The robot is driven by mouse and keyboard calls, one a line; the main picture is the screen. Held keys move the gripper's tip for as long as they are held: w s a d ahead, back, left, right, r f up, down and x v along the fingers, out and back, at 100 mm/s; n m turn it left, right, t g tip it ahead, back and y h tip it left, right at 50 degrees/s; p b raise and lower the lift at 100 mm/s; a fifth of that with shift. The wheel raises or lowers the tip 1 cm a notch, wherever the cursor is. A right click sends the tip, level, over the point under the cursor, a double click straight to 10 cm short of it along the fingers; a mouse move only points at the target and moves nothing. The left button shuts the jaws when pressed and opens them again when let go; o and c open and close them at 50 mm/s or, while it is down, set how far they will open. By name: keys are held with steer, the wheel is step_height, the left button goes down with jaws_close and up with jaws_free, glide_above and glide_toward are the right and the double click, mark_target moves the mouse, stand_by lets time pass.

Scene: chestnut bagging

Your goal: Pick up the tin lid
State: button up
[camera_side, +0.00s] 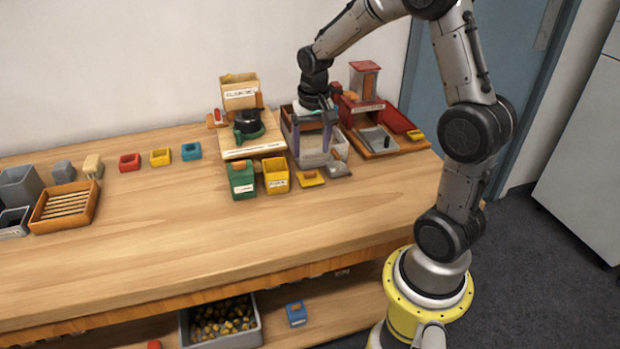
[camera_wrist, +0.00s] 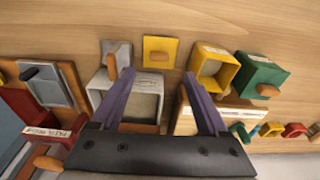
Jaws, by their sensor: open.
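A small grey metal-looking plate with an orange grip, which looks like the tin lid (camera_wrist: 110,49), lies flat beside the grey bin in the wrist view; it also shows in the side view (camera_side: 338,169). A yellow lid (camera_wrist: 152,47) with an orange knob lies next to it, also in the side view (camera_side: 312,180). A grey plate with a black knob (camera_wrist: 52,88) sits on the red station, so which piece is the tin lid is not fully certain. My gripper (camera_wrist: 157,75) is open and empty, its purple fingers over the grey bin; the side view shows it too (camera_side: 311,140).
The grey bin (camera_side: 315,160) stands under my gripper. A yellow box (camera_side: 277,176) and a green box (camera_side: 242,181) stand to its left. The red station (camera_side: 395,118) is on its right. A labelled wooden box (camera_side: 240,92) stands behind. The front of the table is clear.

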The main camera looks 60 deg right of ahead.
mark_target(310, 171)
steer(key=shift+w+d+f, duration=0.1)
steer(key=shift+d+f, duration=0.05)
steer(key=shift+f, duration=1.15)
steer(key=shift+w+d+f, duration=0.15)
steer(key=shift+f, duration=1.1)
steer(key=shift+w+d+f, duration=0.1)
steer(key=shift+d+f, duration=0.05)
steer(key=shift+f, duration=1.15)
jaws_close()
